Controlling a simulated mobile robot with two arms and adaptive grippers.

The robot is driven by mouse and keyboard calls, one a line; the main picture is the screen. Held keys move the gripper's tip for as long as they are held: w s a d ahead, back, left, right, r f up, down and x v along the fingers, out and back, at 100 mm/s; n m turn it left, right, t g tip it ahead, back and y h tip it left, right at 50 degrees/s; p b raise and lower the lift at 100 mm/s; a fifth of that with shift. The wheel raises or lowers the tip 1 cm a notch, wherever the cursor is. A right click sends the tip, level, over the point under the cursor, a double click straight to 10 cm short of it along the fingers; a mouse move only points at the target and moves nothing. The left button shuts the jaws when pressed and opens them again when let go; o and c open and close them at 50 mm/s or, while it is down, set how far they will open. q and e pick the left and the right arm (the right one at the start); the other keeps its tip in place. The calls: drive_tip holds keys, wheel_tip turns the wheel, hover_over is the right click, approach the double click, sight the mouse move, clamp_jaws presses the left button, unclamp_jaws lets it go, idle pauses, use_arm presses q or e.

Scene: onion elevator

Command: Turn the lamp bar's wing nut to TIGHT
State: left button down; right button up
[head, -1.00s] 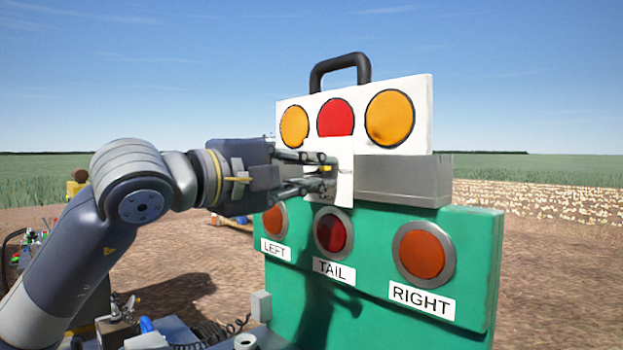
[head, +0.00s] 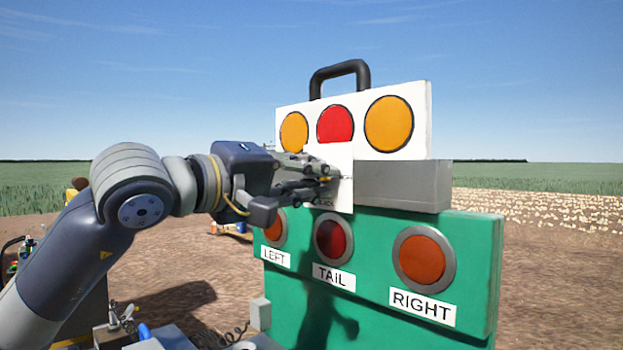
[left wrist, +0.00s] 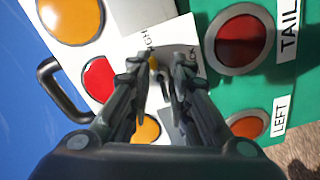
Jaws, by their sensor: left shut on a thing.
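The lamp bar (head: 355,92) is a white board with two orange lamps and one red lamp, a black handle and a grey metal housing (head: 405,185) below. A white label plate (head: 341,163) is on its front, with lettering at its lower edge that seems to read SLACK; the other word is mostly covered. My left gripper (head: 326,179) is at this plate, shut on the wing nut. A yellow part of the wing nut (left wrist: 154,63) shows between the fingertips in the left wrist view (left wrist: 162,66); the fingers hide most of it. My right gripper is out of view.
Bits of equipment (head: 125,318) and a coiled cable are at the lower left. Open air lies right of the board.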

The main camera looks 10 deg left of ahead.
use_arm(q)
drive_tip(key=shift+d+f, duration=0.1)
drive_tip(key=shift+f, duration=0.15)
drive_tip(key=c, duration=1.6)
unclamp_jaws()
drive_tip(key=shift+o, duration=0.2)
drive_tip(key=shift+r, duration=0.1)
drive_tip(key=v, duration=1.2)
